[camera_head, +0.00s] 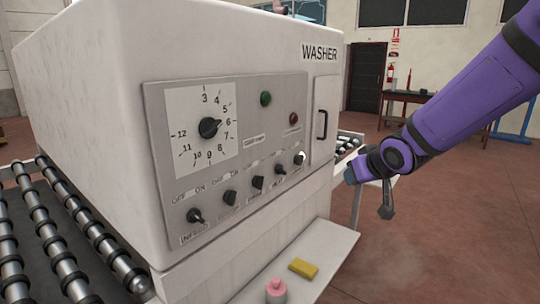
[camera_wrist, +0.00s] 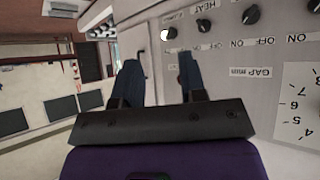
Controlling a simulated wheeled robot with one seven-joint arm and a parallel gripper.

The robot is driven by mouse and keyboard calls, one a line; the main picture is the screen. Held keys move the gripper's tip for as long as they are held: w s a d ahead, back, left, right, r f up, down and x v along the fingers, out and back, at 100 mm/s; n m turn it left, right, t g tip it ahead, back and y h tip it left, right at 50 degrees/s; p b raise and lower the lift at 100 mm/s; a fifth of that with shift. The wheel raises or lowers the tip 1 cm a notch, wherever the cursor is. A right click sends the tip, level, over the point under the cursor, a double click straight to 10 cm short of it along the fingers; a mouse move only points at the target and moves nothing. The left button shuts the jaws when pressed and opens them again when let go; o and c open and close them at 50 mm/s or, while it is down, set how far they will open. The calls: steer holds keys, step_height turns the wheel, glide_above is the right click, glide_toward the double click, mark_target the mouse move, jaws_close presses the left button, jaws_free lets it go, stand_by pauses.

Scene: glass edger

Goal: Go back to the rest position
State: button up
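The purple arm reaches in from the right in the head view. My gripper (camera_head: 351,175) is at its end, to the right of the white washer (camera_head: 110,50) and low beside its door (camera_head: 325,115). In the wrist view my gripper (camera_wrist: 160,68) shows two dark blue fingers spread apart with nothing between them. The washer's control panel (camera_wrist: 225,90) fills the right of that view. I cannot tell the exact gap between the fingertips and the washer.
Roller conveyors (camera_head: 62,255) run at the left. A ledge (camera_head: 320,255) below the panel holds a yellow sponge (camera_head: 303,268) and a pink-topped bottle (camera_head: 276,291). A dark table (camera_head: 408,97) stands at the back right. The red floor (camera_head: 450,230) at right is clear.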

steer(key=s+d+r+m+g, duration=0.1)
steer(key=s+d+r, duration=0.1)
steer(key=s, duration=0.8)
steer(key=s+d+r+m+g+h, duration=0.1)
steer(key=s+d+r+g, duration=0.1)
steer(key=s, duration=0.7)
steer(key=s+d+r+m+g+h, duration=0.1)
steer(key=s+d+r, duration=0.2)
steer(key=s, duration=0.7)
steer(key=shift+s+d+r+g, duration=0.3)
steer(key=shift+s+d+r, duration=0.1)
steer(key=shift+d, duration=0.6)
steer(key=shift+w, duration=0.1)
